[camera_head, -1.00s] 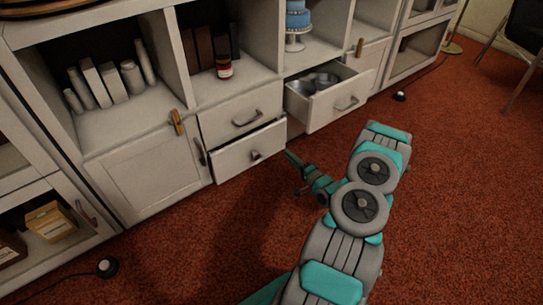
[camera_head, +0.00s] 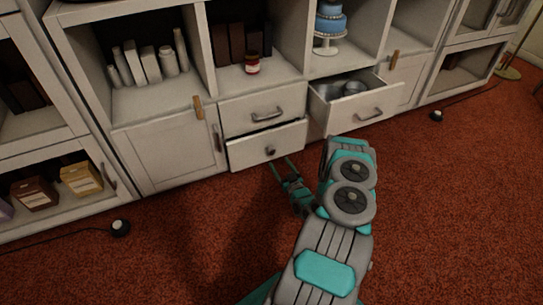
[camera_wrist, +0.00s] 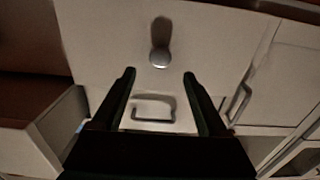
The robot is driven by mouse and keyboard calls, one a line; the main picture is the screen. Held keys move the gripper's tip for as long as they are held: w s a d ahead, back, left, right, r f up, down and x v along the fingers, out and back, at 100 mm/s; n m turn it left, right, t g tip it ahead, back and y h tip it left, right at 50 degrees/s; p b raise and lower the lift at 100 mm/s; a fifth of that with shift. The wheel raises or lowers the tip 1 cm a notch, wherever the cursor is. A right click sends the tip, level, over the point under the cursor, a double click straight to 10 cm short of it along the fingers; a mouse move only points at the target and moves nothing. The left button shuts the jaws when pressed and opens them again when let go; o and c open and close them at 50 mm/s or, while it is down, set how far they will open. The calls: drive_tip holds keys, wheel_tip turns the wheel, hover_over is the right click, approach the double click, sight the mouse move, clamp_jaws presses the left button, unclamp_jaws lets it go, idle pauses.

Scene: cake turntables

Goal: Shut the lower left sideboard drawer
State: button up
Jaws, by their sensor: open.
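The lower left drawer (camera_head: 248,154) has a white front with a small round knob (camera_head: 270,151). It stands slightly out, with a dark gap along its top edge below the upper left drawer (camera_head: 240,119). In the wrist view, which looks upside down, the drawer front (camera_wrist: 110,40) and its knob (camera_wrist: 160,57) lie just beyond my fingertips. My gripper (camera_head: 281,163) is open and empty, in front of the drawer near the floor. In the wrist view its fingers (camera_wrist: 160,76) point at the front, either side of the knob's line. I cannot tell whether they touch.
To the right, another drawer (camera_head: 370,117) stands well open with metal pots in it. A closed cupboard door (camera_head: 170,157) is at the left. Shelves above hold books, a red jar (camera_head: 252,64) and a blue cake (camera_head: 330,22) on a stand. Red carpet (camera_head: 450,220) is clear at right.

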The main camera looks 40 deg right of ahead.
sight(273, 152)
drive_tip(key=shift+x, duration=3.2)
clamp_jaws()
